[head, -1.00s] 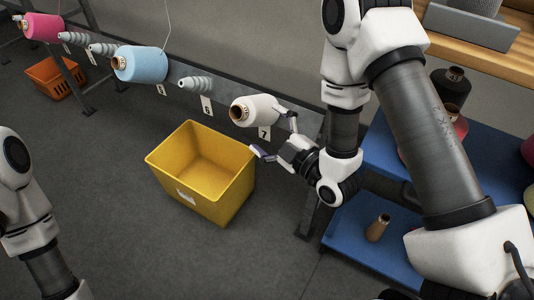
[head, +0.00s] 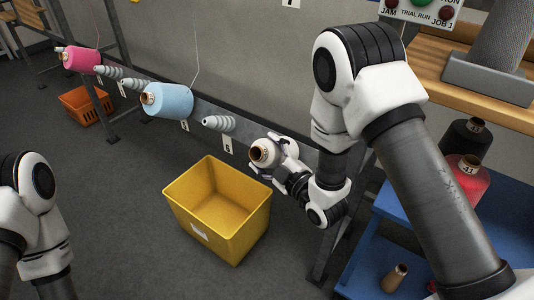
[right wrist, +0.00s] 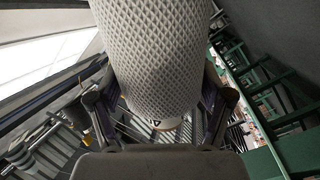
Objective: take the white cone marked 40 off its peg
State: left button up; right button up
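The white cone (head: 268,151) is at the right end of the row of pegs, its brown tube end facing out. Its number is too small to read. My right gripper (head: 266,155) is around it, one finger on each side. In the right wrist view the cone (right wrist: 158,50) shows a white diamond-patterned surface between the fingers of the gripper (right wrist: 163,105). The fingers are very close to its sides; I cannot tell whether they press on it. Its peg is hidden. My left gripper is out of view.
A yellow bin (head: 222,215) stands on the floor below. Left along the rail are a bare peg (head: 219,123), a blue cone (head: 168,101) and a pink cone (head: 82,60). A blue shelf (head: 400,205) at right holds a red cone (head: 467,183) and a black one (head: 466,140).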

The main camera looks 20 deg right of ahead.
jog(key=shift+c, duration=0.5)
jog(key=o, duration=0.4)
jog(key=c, duration=0.7)
jog(key=shift+s+a+r, duration=0.1)
jog(key=shift+c, duration=0.2)
jog(key=shift+s+a+r+p, duration=0.2)
jog(key=shift+a+r+p, duration=0.1)
